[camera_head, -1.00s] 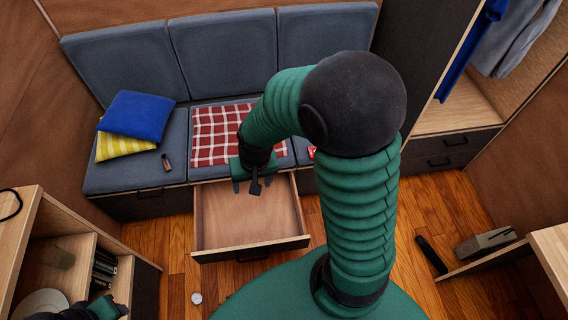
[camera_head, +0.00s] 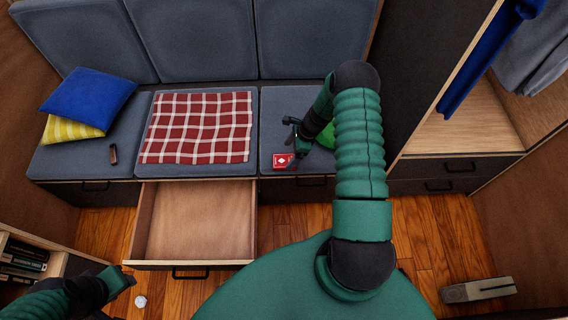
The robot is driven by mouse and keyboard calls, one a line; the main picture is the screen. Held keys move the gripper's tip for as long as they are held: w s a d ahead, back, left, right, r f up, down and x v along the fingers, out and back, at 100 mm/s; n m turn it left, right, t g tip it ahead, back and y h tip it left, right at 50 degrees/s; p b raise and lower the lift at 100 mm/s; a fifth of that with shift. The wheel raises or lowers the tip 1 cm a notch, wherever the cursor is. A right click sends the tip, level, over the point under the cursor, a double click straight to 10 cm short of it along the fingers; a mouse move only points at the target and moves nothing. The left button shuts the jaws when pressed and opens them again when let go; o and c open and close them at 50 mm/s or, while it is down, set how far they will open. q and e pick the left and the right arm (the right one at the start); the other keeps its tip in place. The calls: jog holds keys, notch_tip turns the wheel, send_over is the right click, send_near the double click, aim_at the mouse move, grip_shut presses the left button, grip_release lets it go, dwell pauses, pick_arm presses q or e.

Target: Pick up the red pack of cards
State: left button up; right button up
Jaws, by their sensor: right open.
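The red pack of cards (camera_head: 281,161) lies flat on the right seat cushion of the grey sofa, near its front edge. It is red with a small white mark. My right gripper (camera_head: 291,148) is open and empty, at the pack's upper right side in the picture. I cannot tell whether it touches the pack. My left gripper (camera_head: 124,277) is low at the left, above the floor in front of the drawer. Its fingers are too small and dark to judge.
An open, empty wooden drawer (camera_head: 195,222) sticks out below the seat. A red checked cloth (camera_head: 198,127) lies on the middle cushion. Blue (camera_head: 88,97) and yellow (camera_head: 67,131) pillows lie at the left. A green item (camera_head: 327,137) sits partly hidden behind my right arm.

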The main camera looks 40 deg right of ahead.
aim_at(286, 160)
jog(key=b+x, duration=0.1)
jog(key=x, duration=0.1)
jog(key=shift+f, duration=0.3)
jog(key=f, duration=0.3)
jog(key=shift+w+d+f, duration=0.1)
jog(key=shift+w+d, duration=0.2)
jog(key=shift+d+f, duration=0.15)
jog(key=shift+f, duration=0.05)
jog(key=shift+r, duration=0.1)
jog(key=shift+a, duration=0.25)
jog(key=shift+w+a+r, duration=0.1)
jog(key=shift+a, duration=0.2)
jog(key=c, duration=0.5)
jog(key=shift+c, duration=1)
jog(key=shift+d, duration=0.3)
jog(key=c, duration=0.8)
pick_arm(q)
jog(key=shift+d+f, duration=0.15)
jog(key=shift+f, duration=0.55)
